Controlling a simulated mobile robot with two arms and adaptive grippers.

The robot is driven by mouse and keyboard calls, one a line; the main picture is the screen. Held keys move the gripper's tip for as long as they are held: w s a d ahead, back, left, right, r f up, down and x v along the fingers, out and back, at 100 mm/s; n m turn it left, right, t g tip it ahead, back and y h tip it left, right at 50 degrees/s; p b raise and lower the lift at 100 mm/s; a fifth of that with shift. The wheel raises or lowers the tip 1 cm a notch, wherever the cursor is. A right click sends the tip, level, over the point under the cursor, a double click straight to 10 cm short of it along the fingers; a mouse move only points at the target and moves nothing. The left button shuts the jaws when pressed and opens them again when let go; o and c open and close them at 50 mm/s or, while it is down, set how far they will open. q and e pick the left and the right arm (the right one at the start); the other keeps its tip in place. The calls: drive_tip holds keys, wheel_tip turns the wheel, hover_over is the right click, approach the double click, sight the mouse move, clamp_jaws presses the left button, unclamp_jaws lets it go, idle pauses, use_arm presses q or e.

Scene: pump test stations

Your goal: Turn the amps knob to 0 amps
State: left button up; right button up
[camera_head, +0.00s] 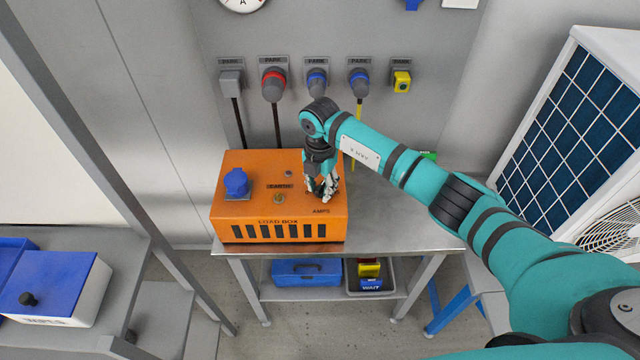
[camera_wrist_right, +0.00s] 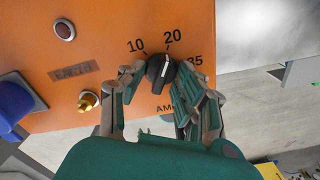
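The amps knob (camera_wrist_right: 160,72) is black and round, on the orange load box (camera_head: 235,211). Its white pointer mark faces the printed 20, with 10 to its left and 35 to its right in the right wrist view. My right gripper (camera_wrist_right: 160,80) has one finger on each side of the knob, with the tips close against it. In the head view the right gripper (camera_head: 322,190) reaches down onto the box's right side and hides the knob. The 0 mark does not show. My left gripper is not in view.
Plugs, including a red one (camera_head: 273,84), are parked on the wall behind. The table's right side is mostly clear.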

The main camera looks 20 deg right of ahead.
clamp_jaws()
idle(0.4)
